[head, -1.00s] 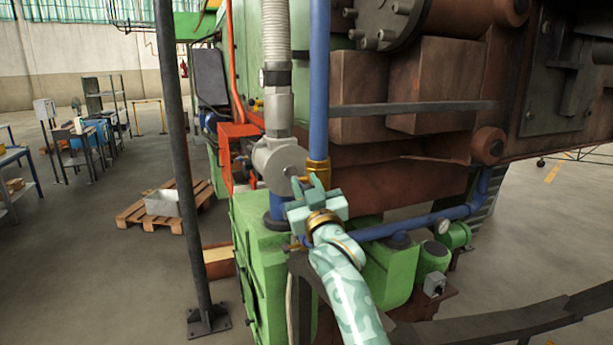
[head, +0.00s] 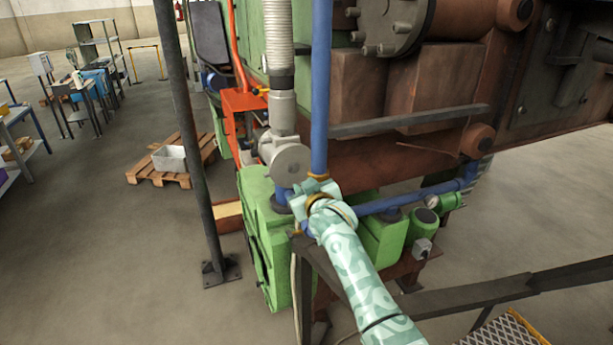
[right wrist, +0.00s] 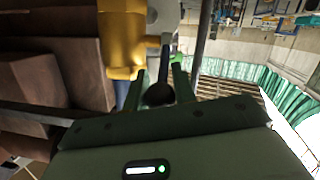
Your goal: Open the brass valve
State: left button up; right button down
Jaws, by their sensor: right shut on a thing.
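The brass valve sits on the upright blue pipe. In the head view only a sliver of its brass body (head: 318,177) shows above my right gripper (head: 312,190), which hides the rest. In the right wrist view the yellow brass body (right wrist: 122,42) is at upper left, beside the jaws. My right gripper (right wrist: 161,78) is shut on a dark lever with a round end (right wrist: 158,95), which lies between the two fingers. Where the lever joins the valve is hard to make out. My left gripper is in neither view.
The blue pipe (head: 320,85) rises behind my gripper, with a grey flanged fitting (head: 286,162) to its left. A dark post (head: 185,130) stands further left. Dark rails (head: 470,301) cross the lower right. The floor at left is mostly open around a pallet (head: 145,172).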

jog(key=shift+f, duration=0.1)
dwell(0.4)
jog(key=c, duration=1.3)
grip_release()
jog(key=shift+o, duration=0.8)
jog(key=shift+w, duration=0.1)
